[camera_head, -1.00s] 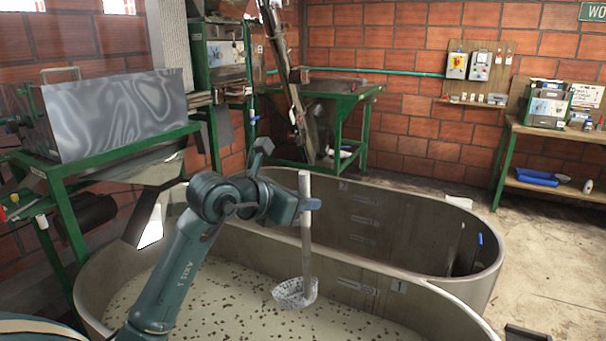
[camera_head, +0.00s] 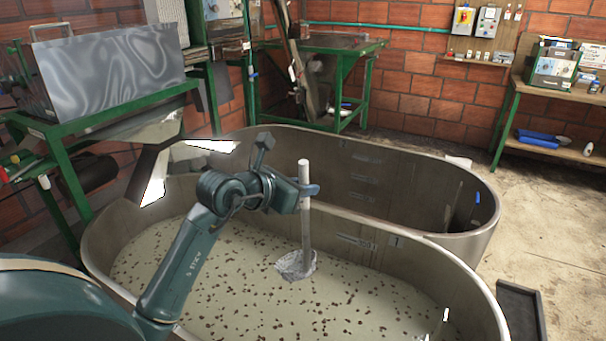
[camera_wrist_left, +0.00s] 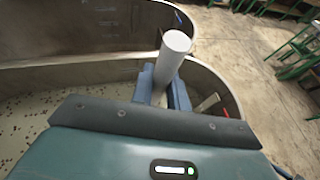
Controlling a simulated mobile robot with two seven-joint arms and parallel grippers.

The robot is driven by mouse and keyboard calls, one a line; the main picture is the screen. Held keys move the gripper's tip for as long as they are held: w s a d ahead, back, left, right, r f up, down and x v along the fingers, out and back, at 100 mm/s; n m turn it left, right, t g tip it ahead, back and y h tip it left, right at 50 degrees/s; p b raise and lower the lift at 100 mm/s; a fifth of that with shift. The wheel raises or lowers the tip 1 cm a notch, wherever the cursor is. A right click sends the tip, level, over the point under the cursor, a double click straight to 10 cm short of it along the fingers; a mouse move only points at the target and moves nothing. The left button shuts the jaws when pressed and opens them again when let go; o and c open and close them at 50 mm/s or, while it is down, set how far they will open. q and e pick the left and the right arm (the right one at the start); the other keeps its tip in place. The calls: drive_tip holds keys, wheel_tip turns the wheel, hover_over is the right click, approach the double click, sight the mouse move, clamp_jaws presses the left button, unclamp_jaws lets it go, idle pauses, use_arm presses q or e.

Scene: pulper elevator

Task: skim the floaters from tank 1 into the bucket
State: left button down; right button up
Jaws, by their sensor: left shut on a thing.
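Tank 1 (camera_head: 398,241) is the near oval tank. Its pale liquid is dotted with many small dark floaters (camera_head: 262,310). My left gripper (camera_head: 312,189) is shut on the upright pale handle of a skimmer (camera_head: 305,222). The skimmer's white mesh head (camera_head: 296,265) is at the liquid surface near the far wall; I cannot tell how deep it sits. In the left wrist view the handle's end (camera_wrist_left: 176,42) stands up between the blue fingers (camera_wrist_left: 163,88). My right gripper is not in view, and I see no bucket that I can identify.
A second oval tank (camera_head: 470,190) stands right behind tank 1. A dark tray-like object (camera_head: 520,312) is on the floor at the right. A green-framed metal machine (camera_head: 110,75) stands at the left. Concrete floor (camera_head: 545,225) is open at the right.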

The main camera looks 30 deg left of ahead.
use_arm(q)
hover_over(305, 254)
drive_tip(key=f, duration=1.3)
drive_tip(key=shift+s+f, duration=0.1)
drive_tip(key=shift+s, duration=0.25)
wheel_tip(305, 254, down, 5)
drive_tip(key=b, duration=0.2)
drive_tip(key=shift+r+b, duration=0.2)
drive_tip(key=shift+b, duration=0.1)
drive_tip(key=shift+f+b, duration=0.75)
drive_tip(key=shift+b, duration=0.05)
wheel_tip(305, 254, down, 4)
drive_tip(key=b, duration=0.4)
wheel_tip(305, 254, down, 2)
drive_tip(key=shift+f+b, duration=0.1)
drive_tip(key=shift+b, duration=0.75)
drive_tip(key=shift+f, duration=0.5)
drive_tip(key=shift+f+b, duration=0.25)
drive_tip(key=shift+b, duration=0.15)
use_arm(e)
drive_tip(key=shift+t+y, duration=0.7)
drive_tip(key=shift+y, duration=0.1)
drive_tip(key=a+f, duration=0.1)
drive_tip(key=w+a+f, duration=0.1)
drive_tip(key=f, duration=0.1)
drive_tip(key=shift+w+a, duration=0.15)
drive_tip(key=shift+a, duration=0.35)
use_arm(q)
drive_tip(key=shift+a, duration=0.1)
